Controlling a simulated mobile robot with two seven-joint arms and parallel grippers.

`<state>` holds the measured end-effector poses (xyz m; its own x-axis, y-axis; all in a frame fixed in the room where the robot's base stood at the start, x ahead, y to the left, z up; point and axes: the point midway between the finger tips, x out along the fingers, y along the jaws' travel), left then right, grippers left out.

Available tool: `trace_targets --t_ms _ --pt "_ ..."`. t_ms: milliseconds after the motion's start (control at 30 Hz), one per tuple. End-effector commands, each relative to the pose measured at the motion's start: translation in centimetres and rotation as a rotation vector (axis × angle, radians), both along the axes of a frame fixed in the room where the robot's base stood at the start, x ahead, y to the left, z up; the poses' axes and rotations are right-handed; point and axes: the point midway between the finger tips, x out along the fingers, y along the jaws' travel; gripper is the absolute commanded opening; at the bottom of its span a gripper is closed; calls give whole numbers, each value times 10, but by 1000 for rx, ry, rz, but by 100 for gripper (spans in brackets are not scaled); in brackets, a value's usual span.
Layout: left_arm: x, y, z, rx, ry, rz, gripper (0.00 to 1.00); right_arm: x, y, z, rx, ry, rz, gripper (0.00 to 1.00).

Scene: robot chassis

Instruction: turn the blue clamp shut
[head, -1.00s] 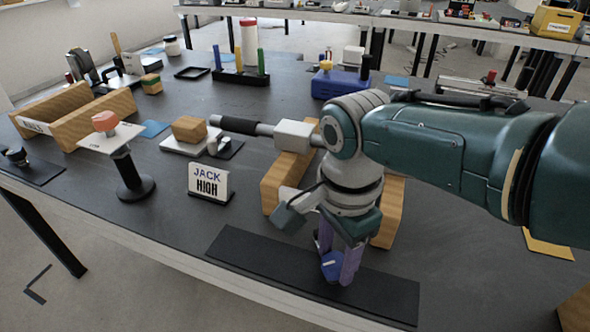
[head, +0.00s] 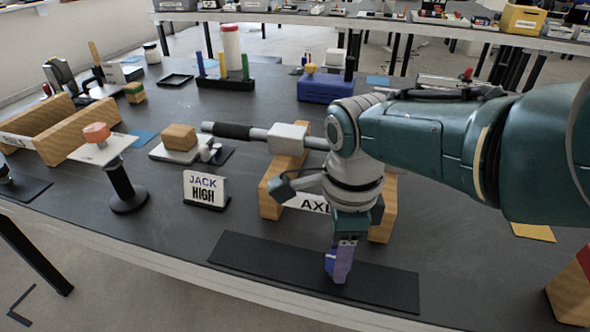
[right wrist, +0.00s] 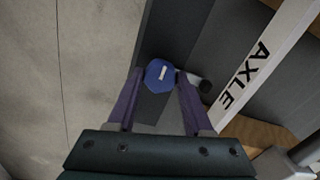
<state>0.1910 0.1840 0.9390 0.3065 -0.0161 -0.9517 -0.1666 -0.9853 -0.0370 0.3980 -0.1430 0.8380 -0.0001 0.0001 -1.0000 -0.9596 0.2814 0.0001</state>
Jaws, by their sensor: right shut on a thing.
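The blue clamp (right wrist: 159,76) shows in the right wrist view as a blue many-sided knob with a short white mark on top. My right gripper (right wrist: 160,82) points down over it, with one purple finger on each side of the knob, shut on it. In the head view the right gripper (head: 338,270) is above the dark mat at the bench's front, and the clamp (head: 330,262) is mostly hidden by the fingers. What the clamp sits on is hidden there. My left gripper is not in view.
A wooden block stand (head: 272,196) with an AXLE label (head: 308,203) is just behind the gripper. The black mat (head: 265,257) lies along the front edge. A JACK HIGH sign (head: 205,190) and a round-based post (head: 125,188) stand left. A blue box (head: 325,90) is behind.

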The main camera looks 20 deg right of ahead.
Motion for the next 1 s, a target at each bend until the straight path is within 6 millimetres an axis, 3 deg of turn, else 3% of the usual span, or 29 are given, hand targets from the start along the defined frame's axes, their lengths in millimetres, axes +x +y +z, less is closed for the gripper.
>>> trace_targets --t_ms 433,467,733,1000 --pt "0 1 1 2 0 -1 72 1 1 2 2 0 -11 0" --pt "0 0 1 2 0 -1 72 1 1 2 3 0 -11 52" --pt "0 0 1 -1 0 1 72 1 0 1 1 0 -10 81" --pt "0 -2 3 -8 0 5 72 0 0 3 1 0 -10 81"
